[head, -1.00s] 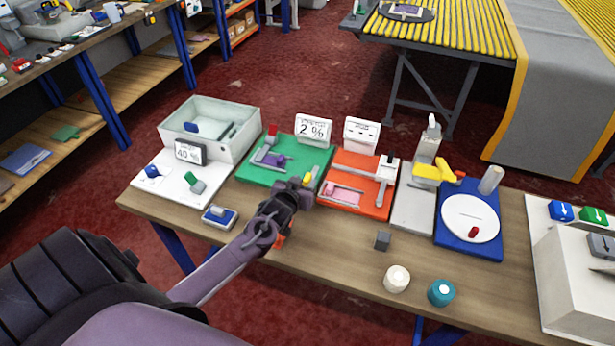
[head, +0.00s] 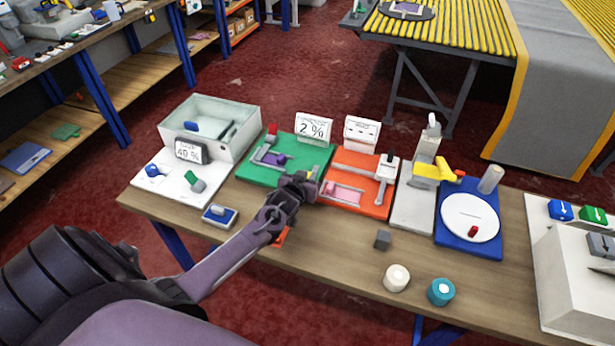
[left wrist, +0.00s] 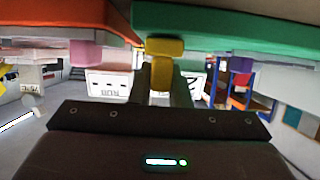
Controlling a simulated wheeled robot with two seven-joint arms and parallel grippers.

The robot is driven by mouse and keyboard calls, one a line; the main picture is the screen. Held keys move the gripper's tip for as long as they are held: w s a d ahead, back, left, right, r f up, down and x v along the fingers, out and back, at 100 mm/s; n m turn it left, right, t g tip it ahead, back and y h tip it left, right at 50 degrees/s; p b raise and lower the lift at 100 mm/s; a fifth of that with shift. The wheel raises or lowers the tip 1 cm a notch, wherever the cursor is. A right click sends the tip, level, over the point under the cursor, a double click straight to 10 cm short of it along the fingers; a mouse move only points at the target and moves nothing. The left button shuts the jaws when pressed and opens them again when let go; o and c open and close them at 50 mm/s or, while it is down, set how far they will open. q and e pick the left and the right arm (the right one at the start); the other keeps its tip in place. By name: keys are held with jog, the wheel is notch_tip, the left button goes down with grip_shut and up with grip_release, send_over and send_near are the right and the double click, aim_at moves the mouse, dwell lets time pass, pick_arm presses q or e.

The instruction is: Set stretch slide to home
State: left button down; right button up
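A green board (head: 258,174) carries a slide with a red block (head: 272,130), a purple piece (head: 276,160) and a "2 %" display (head: 314,128). My left gripper (head: 303,185) is at the board's front right corner, near the orange board (head: 372,206). In the left wrist view, the green board (left wrist: 230,28) is at upper right and a yellow handle (left wrist: 164,48) stands in front of the gripper (left wrist: 163,85). The handle's stem lies in line with the fingers. I cannot tell whether they touch it. My right gripper is not in view.
A pale bin (head: 235,115) and a white board with a "40 %" display (head: 188,151) stand at left. A grey stand with a yellow lever (head: 430,171) and a blue turntable board (head: 480,246) stand at right. Loose knobs (head: 397,278) lie near the front edge.

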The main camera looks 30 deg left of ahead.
pick_arm(q)
jog(key=shift+a, duration=0.1)
jog(key=a, duration=0.2)
jog(key=s+a, duration=0.1)
jog(key=a, duration=0.3)
jog(key=shift+s, duration=0.25)
jog(key=c, duration=1.7)
grip_release()
jog(key=o, duration=0.3)
jog(key=shift+a, duration=0.2)
jog(key=shift+o, duration=0.2)
jog(key=shift+d, duration=0.1)
